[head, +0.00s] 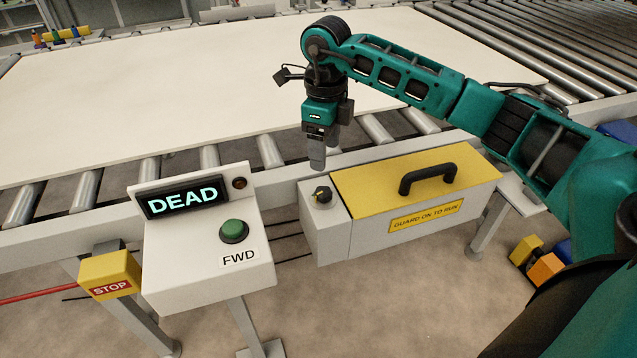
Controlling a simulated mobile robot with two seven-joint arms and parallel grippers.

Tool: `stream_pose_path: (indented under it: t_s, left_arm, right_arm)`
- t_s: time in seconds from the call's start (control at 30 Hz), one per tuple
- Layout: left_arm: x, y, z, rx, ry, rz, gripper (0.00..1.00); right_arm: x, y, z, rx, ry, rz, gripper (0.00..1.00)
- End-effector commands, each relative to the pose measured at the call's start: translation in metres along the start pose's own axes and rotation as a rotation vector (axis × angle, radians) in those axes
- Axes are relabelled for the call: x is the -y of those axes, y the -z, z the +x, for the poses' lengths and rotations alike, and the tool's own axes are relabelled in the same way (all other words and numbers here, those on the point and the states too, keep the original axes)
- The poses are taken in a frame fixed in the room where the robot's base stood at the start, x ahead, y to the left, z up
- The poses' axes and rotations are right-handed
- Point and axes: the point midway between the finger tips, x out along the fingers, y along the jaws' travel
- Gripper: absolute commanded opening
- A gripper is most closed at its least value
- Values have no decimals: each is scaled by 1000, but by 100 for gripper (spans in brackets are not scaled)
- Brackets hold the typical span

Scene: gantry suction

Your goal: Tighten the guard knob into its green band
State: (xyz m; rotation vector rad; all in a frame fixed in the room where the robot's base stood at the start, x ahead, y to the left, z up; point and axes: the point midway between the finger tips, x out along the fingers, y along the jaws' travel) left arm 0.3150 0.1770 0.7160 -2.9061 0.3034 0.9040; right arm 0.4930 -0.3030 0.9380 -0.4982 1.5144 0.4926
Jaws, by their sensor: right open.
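The guard knob (322,195) is a small black knob on top of the grey block at the left end of the guard box. A green band cannot be made out at this size. The guard (375,183) has a yellow lid, a black handle (428,178) and a "GUARD ON TO RUN" label. My right gripper (318,163) points down just above and behind the knob, apart from it as far as I can see. It is open and holds nothing visible. My left gripper is not in view.
A control box (195,255) with a "DEAD" display (183,197), a green FWD button (233,231) and a yellow STOP box (109,274) stands left of the guard. Behind lies a large pale board (170,85) on rollers.

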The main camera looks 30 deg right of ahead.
Motion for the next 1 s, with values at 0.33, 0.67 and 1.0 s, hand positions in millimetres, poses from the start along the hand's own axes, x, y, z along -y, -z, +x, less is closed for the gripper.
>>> stream_pose_path:
  t_s: [0.33,0.67,1.0]
  left_arm:
    - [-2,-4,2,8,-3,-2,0]
    - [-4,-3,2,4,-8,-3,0]
    - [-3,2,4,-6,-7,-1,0]
  right_arm:
    - [-2,0,74,-1,-5,0,67]
    - [-1,-1,105,2,-3,-1,67]
    - [-1,-1,106,2,-3,-1,62]
